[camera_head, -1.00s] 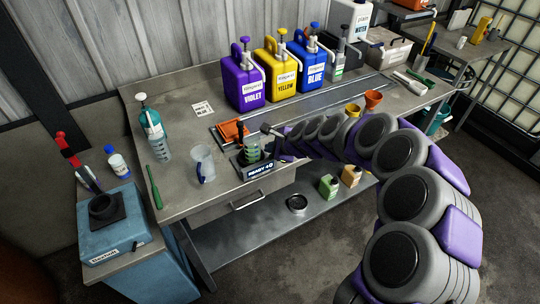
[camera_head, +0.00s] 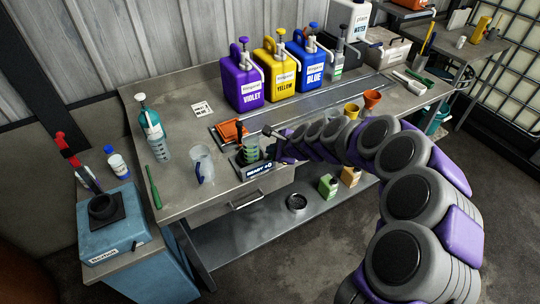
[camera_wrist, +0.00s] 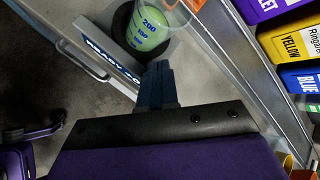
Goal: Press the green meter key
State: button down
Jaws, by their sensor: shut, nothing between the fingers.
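The meter (camera_head: 258,170) stands near the table's front edge, its lit panel showing READY and a number that is hard to read. The panel also shows in the wrist view (camera_wrist: 112,60). A clear graduated cup with green contents (camera_head: 250,148) stands on it, and the cup also shows at the top of the wrist view (camera_wrist: 152,28). I cannot make out a green key in either view. My gripper (camera_wrist: 157,70) is shut and empty. In the wrist view its fingertips lie just below the cup and right of the panel; contact cannot be told.
Violet (camera_head: 242,80), yellow (camera_head: 281,75) and blue (camera_head: 311,66) jugs stand behind the meter. A drawer (camera_head: 243,202) is below.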

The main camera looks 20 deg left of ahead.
jog(key=shift+d, duration=0.15)
jog(key=shift+a+f, duration=0.2)
jog(key=shift+f, duration=0.3)
jog(key=shift+d+r, duration=0.1)
jog(key=shift+r, duration=0.05)
dwell(0.5)
jog(key=shift+r+p, duration=0.7)
jog(key=shift+r, duration=0.1)
jog(key=shift+r, duration=0.1)
notch_tip(320, 180, up, 5)
jog(key=p, duration=0.4)
